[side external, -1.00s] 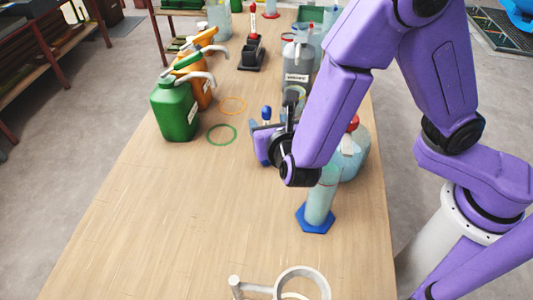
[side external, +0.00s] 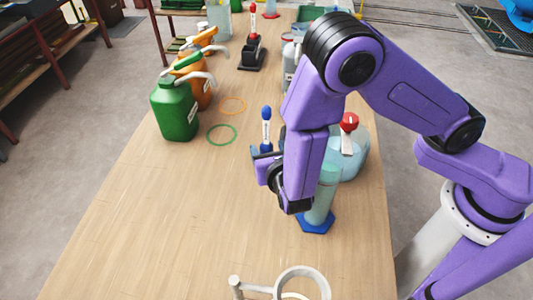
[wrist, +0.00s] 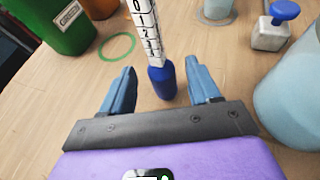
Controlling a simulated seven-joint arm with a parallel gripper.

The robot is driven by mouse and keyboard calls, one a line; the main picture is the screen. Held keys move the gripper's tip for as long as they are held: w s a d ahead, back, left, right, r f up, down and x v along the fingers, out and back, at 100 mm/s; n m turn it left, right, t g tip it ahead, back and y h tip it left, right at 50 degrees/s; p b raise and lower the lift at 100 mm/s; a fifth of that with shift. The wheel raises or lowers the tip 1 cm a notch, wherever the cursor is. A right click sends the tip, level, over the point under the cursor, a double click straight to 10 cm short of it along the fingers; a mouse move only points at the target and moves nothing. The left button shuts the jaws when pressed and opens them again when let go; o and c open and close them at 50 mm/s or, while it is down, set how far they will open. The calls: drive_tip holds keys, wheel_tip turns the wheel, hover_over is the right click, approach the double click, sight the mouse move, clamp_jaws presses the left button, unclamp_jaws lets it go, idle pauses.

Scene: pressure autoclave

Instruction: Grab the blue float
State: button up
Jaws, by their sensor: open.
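The blue float (side external: 266,127) stands upright on the table, with a blue tip and a pale marked stem. In the wrist view its numbered white stem and dark blue bulb (wrist: 161,82) lie between and slightly beyond my fingers, and its top is out of frame. My gripper (wrist: 161,70) is open, with one blue-grey finger on each side of the bulb and a gap to each. In the side view my gripper (side external: 264,157) is low over the table at the float's near side, and my arm partly hides its fingers.
A clear cylinder on a blue hexagonal foot (side external: 315,222) stands close to my wrist. A red-capped round flask (side external: 350,160) is to the right. Green (side external: 175,110) and orange jugs (side external: 203,88) and flat rings (side external: 221,135) lie left. The table's left front is clear.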

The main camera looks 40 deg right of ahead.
sight(265, 142)
drive_tip(key=shift+x, duration=2.35)
drive_tip(key=shift+d+r, duration=0.1)
drive_tip(key=c, duration=1)
